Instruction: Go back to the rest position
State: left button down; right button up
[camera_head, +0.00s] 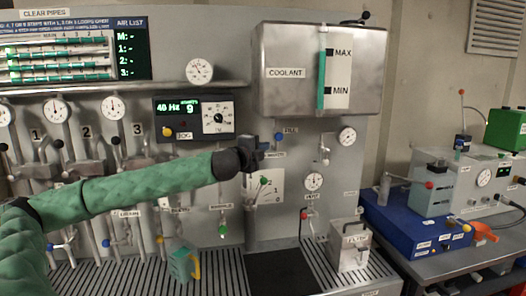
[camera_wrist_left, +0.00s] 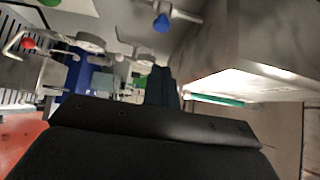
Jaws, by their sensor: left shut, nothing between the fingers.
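My left arm, in a green sleeve, reaches in from the left in the head view. My left gripper (camera_head: 252,144) is at its end, in front of the grey panel and below the left part of the coolant tank (camera_head: 285,90). It is shut and empty. In the left wrist view, the dark gripper body (camera_wrist_left: 160,125) fills the lower part, and the tank's underside (camera_wrist_left: 250,85) is close on the right. My right gripper is not in view.
A display with a dial (camera_head: 195,118) is left of the gripper. A green jug (camera_head: 183,264) and a grey canister (camera_head: 350,246) stand on the grated ledge below. A side table (camera_head: 470,262) at right holds a blue box (camera_head: 415,222) and machines. Valves and gauges cover the panel.

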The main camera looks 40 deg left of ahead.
pick_arm(q)
jog(key=shift+a+f, duration=0.15)
dwell(0.3)
